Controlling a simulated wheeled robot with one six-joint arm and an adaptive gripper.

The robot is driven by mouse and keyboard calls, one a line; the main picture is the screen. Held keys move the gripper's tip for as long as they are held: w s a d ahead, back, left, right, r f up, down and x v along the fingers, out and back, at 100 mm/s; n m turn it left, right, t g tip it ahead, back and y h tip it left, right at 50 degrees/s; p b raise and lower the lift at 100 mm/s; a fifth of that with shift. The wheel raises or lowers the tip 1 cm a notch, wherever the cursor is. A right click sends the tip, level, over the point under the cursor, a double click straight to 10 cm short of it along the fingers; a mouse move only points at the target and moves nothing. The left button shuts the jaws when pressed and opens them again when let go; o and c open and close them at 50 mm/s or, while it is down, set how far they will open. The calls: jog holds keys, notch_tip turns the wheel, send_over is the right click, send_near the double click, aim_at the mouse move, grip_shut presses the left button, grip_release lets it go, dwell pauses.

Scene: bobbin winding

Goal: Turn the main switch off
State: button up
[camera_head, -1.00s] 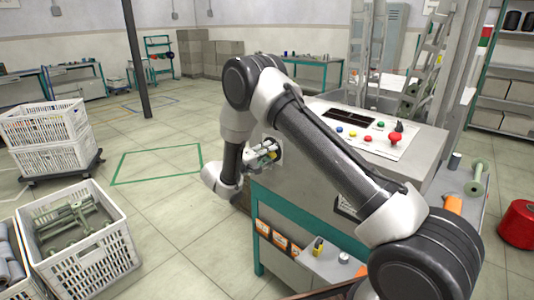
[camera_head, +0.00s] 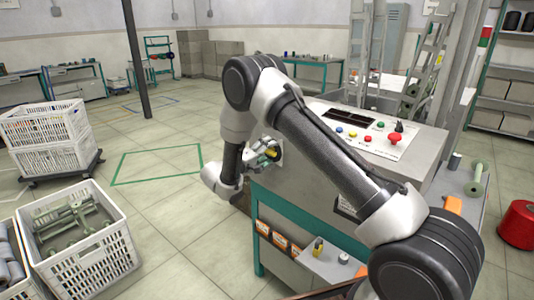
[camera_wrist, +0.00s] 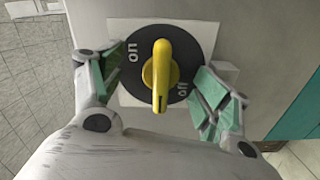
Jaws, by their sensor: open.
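The main switch (camera_wrist: 161,72) is a yellow handle on a round black dial (camera_wrist: 142,82) with a white square plate behind it. In the wrist view the handle's narrow end points down the picture. The "on" mark is at the dial's left and "off" at its lower right. My gripper (camera_wrist: 156,88) is open, with one green-padded finger on each side of the dial. Neither finger visibly touches the handle. In the head view my gripper (camera_head: 264,156) is at the left side of the grey machine cabinet, and the switch is mostly hidden by it.
The grey cabinet (camera_head: 300,180) carries a sloped panel with coloured buttons and a red emergency knob (camera_head: 395,139) on top. A teal frame with a small shelf (camera_head: 330,268) stands below. White crates (camera_head: 80,262) are on the floor at left.

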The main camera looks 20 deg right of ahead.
jog(key=v, duration=0.9)
jog(key=s+d+f+n+g, duration=0.4)
jog(key=s+f, duration=0.1)
jog(key=s+d+r+g+y, duration=0.3)
jog(key=s+d+g, duration=0.25)
jog(key=s, duration=0.25)
jog(key=s+d+r+m+t+y, duration=0.1)
jog(key=s+d+r+m+y, duration=0.1)
jog(key=s+r, duration=0.5)
jog(key=s+d+r+m+t+y, duration=0.2)
jog(key=s+d+r+y, duration=0.3)
jog(key=s+r, duration=0.3)
jog(key=s+d+r+m+t+y, duration=0.1)
jog(key=s+d+r+m+y, duration=0.2)
jog(key=s+r, duration=0.5)
jog(key=s+d+y, duration=0.1)
jog(key=s+y, duration=0.1)
jog(key=s, duration=0.2)
jog(key=shift+s+d+r+t, duration=0.2)
jog(key=shift+r+t, duration=0.05)
jog(key=shift+t, duration=0.1)
